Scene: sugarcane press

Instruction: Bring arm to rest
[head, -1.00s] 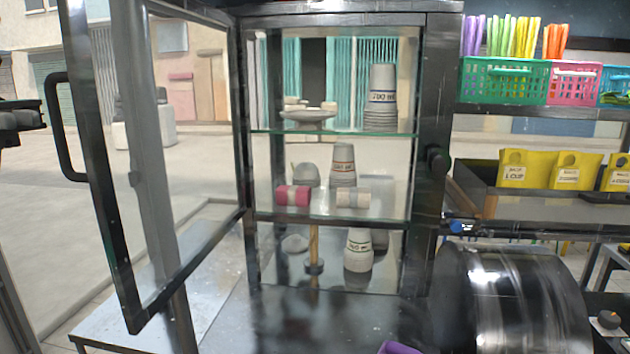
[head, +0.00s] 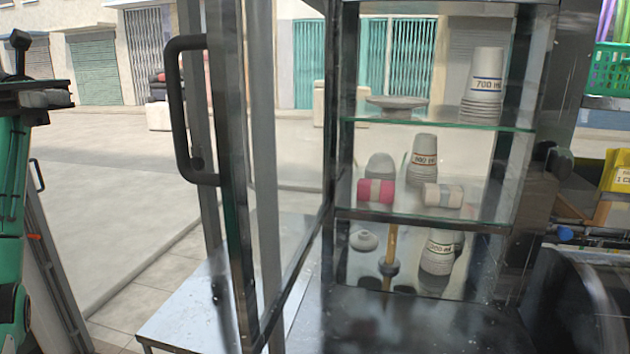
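My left arm comes in at the left edge of the head view, with a green link below. Its dark gripper (head: 48,98) is raised beside the open cabinet door, apart from the door's black handle (head: 190,110). Nothing shows held in it, and I see it side-on, so its finger gap cannot be made out. My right gripper is outside the view.
The glass cabinet door (head: 228,200) stands open towards me. Inside, glass shelves (head: 440,122) hold stacked cups (head: 484,85), a pink-and-white roll (head: 375,191) and a pale roll (head: 442,196). A metal table (head: 190,310) stands left. A dark drum (head: 575,290) is at lower right.

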